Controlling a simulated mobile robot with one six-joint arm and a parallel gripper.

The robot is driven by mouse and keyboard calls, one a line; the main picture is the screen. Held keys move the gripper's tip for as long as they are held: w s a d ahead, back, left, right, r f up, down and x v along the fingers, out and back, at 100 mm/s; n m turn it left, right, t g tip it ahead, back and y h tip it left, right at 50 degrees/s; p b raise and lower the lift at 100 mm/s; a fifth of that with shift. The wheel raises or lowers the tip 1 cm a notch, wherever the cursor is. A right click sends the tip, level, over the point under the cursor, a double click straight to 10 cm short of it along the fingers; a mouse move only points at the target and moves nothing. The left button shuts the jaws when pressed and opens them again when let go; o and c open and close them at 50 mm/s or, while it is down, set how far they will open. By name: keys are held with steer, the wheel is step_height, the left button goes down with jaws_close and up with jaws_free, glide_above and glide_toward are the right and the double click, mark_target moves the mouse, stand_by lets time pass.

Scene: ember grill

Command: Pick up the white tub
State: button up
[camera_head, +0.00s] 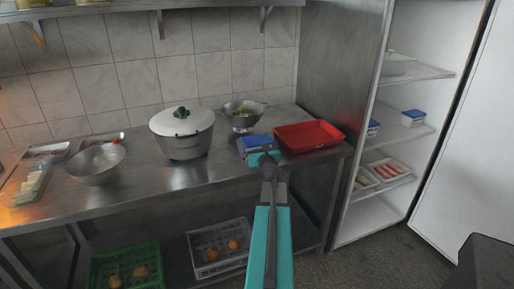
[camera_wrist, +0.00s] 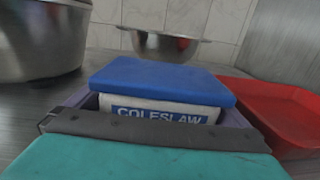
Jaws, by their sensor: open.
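A white tub with a blue lid (camera_head: 256,140) stands on the steel counter, left of a red tray. In the wrist view, the tub (camera_wrist: 165,107) reads COLESLAW on its front and is close ahead. A purple-grey edge (camera_wrist: 232,117) shows around its lower sides; I cannot tell if it is a container holding the tub. My gripper (camera_head: 264,158) is open at the near side of the tub; its dark bar (camera_wrist: 150,128) crosses in front of the tub's lower part. I cannot tell whether they touch.
The red tray (camera_head: 310,136) is close on the right. A large lidded pot (camera_head: 183,140) stands left, and a colander (camera_head: 243,116) with greens stands behind. A steel bowl (camera_head: 96,165) is farther left. Crates (camera_head: 220,247) sit on the shelf below.

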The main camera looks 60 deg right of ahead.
steer(key=shift+w+d, duration=0.2)
steer(key=shift+w, duration=0.1)
stand_by(0.4)
steer(key=c, duration=1.2)
